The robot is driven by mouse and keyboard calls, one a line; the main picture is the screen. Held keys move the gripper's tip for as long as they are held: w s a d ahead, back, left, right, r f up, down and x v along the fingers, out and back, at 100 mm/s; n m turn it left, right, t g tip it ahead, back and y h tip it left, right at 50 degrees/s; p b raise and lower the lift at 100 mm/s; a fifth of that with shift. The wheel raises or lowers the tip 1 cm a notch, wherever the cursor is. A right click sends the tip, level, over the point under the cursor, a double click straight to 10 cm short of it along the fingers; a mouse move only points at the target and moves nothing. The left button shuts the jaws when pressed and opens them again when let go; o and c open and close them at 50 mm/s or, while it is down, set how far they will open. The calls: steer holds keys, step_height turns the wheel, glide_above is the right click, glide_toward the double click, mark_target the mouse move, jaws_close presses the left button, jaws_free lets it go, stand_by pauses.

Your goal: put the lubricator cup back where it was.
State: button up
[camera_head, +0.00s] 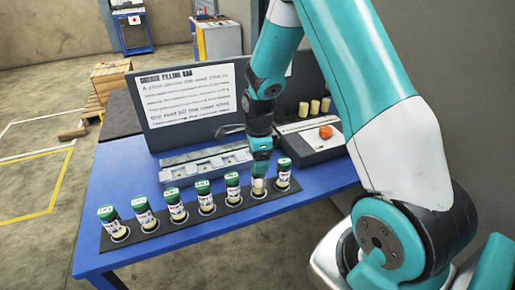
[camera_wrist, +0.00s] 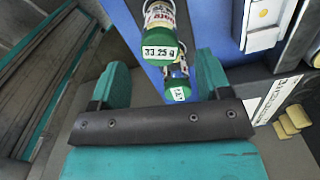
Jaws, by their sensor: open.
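Several lubricator cups with green lids and printed labels stand in a row on a black strip (camera_head: 128,240) at the table's front. My gripper (camera_head: 260,165) points down over the row, second from the right end. A cup (camera_head: 258,188) stands just below it, its top hidden by the gripper. In the wrist view my gripper (camera_wrist: 163,62) has its two fingers well apart. A cup labelled 33.25 g (camera_wrist: 160,48) and another green-lidded cup (camera_wrist: 178,90) show between or beyond the fingers. I cannot tell whether a finger touches either one.
The blue table (camera_head: 215,230) also bears a grey slotted fixture (camera_head: 205,163) and a printed sign board (camera_head: 188,95). A dark unit (camera_head: 325,147) with an orange knob (camera_head: 325,132) and pale cylinders (camera_head: 314,107) stands at right. Neighbouring cups are close on both sides.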

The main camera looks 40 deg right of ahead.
step_height(320, 180, up, 5)
steer(key=shift+r+b, duration=0.1)
steer(key=shift+b, duration=0.2)
steer(key=s+a+r+n+y, duration=0.1)
steer(key=s+a+r+n, duration=0.45)
steer(key=a+n, duration=0.25)
steer(key=s+a+r+n+y, duration=0.1)
steer(key=s+a+r+n, duration=0.3)
steer(key=a+r+n, duration=0.3)
steer(key=s+a+r+n+y, duration=0.2)
steer(key=s+a+n, duration=0.5)
steer(key=s+n, duration=0.5)
steer(key=r+n, duration=0.1)
steer(key=n, duration=0.2)
steer(key=shift+s+a+r, duration=0.2)
steer(key=shift+s+a, duration=0.2)
